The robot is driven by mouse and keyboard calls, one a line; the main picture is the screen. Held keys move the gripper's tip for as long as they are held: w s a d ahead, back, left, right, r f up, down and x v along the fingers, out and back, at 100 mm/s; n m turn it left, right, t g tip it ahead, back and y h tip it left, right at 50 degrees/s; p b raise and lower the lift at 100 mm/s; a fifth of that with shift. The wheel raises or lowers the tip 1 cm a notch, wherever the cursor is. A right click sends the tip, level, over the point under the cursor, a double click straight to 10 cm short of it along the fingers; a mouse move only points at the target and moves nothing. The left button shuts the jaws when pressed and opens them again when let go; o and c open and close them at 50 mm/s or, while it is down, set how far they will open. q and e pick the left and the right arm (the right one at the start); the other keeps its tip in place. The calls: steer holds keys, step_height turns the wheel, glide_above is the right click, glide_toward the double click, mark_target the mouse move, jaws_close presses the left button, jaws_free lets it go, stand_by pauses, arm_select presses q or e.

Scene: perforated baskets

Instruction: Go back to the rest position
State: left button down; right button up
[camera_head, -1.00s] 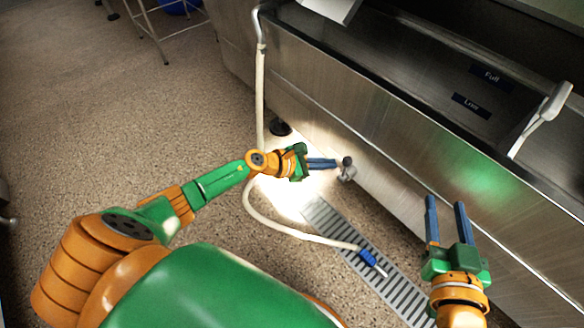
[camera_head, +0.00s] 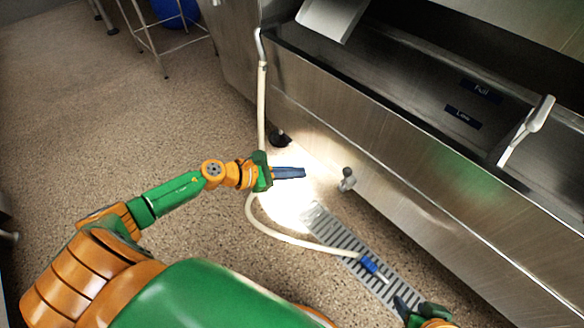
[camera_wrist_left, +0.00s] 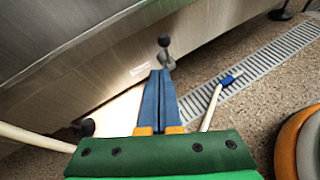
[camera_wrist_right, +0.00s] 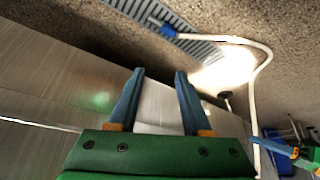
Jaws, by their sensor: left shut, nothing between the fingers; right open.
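My left gripper (camera_head: 304,173) reaches in from the left in the head view, with its blue fingers shut and empty, short of a small valve knob (camera_head: 347,180) on the steel tank's lower side. In the left wrist view its fingers (camera_wrist_left: 160,75) lie together, with the knob (camera_wrist_left: 165,55) just beyond the tips. My right gripper shows at the bottom right of the head view, partly cut off by the frame edge. In the right wrist view its fingers (camera_wrist_right: 158,74) are apart with nothing between them.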

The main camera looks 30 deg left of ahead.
steer(key=shift+s+d+f+g, duration=0.2)
steer(key=shift+s+g, duration=0.15)
steer(key=shift+s, duration=0.25)
steer(key=shift+s+d+f+g, duration=0.1)
steer(key=shift+s+f+g, duration=0.1)
steer(key=shift+s+g, duration=0.25)
steer(key=shift+s, duration=0.1)
